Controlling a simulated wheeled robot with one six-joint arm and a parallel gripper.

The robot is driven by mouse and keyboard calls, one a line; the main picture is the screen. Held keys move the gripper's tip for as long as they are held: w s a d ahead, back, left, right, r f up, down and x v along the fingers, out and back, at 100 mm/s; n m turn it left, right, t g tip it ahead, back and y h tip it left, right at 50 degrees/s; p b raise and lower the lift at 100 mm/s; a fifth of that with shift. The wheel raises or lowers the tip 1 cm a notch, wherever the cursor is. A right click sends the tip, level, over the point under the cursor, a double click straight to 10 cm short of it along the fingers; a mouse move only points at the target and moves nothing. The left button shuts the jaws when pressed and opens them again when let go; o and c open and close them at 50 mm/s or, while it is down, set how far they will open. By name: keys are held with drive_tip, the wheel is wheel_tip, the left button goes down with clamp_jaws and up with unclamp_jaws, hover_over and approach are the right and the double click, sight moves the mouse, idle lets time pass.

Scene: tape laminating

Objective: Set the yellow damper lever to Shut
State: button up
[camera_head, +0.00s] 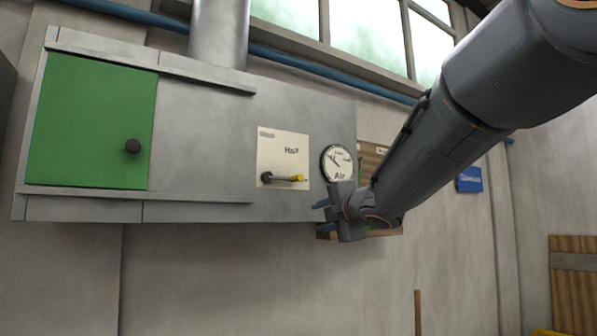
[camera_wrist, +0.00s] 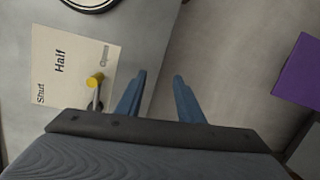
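The yellow damper lever (camera_head: 297,177) is on a cream label plate (camera_head: 272,150) on the grey metal cabinet. It points right in the head view. In the wrist view its yellow knob (camera_wrist: 95,80) lies near the word Open, and Half and Shut are farther left on the plate (camera_wrist: 78,50). My gripper (camera_head: 322,215) is to the right of and below the lever in the head view. In the wrist view my gripper (camera_wrist: 155,80) has its two blue fingers apart with nothing between them. The knob is left of the left finger, outside the gap.
A round gauge (camera_head: 338,163) marked Air is just right of the plate, above my gripper. A green door (camera_head: 90,120) with a black knob fills the cabinet's left side. A purple block (camera_wrist: 300,72) is at the wrist view's right. The wall below the cabinet looks clear.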

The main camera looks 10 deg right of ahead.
sight(303, 177)
drive_tip(key=a+r+n+y, duration=0.1)
drive_tip(key=r+n, duration=0.1)
drive_tip(key=r, duration=0.1)
drive_tip(key=s+a+r+n+y, duration=0.1)
drive_tip(key=r+n, duration=0.1)
drive_tip(key=r, duration=0.2)
drive_tip(key=a+r+n+y+p, duration=0.1)
drive_tip(key=r+n, duration=0.2)
drive_tip(key=shift+s+r+t, duration=0.3)
drive_tip(key=shift+s, duration=0.1)
drive_tip(key=p+x, duration=0.2)
drive_tip(key=x, duration=0.5)
drive_tip(key=shift+w, duration=0.25)
drive_tip(key=shift+f, duration=0.15)
clamp_jaws()
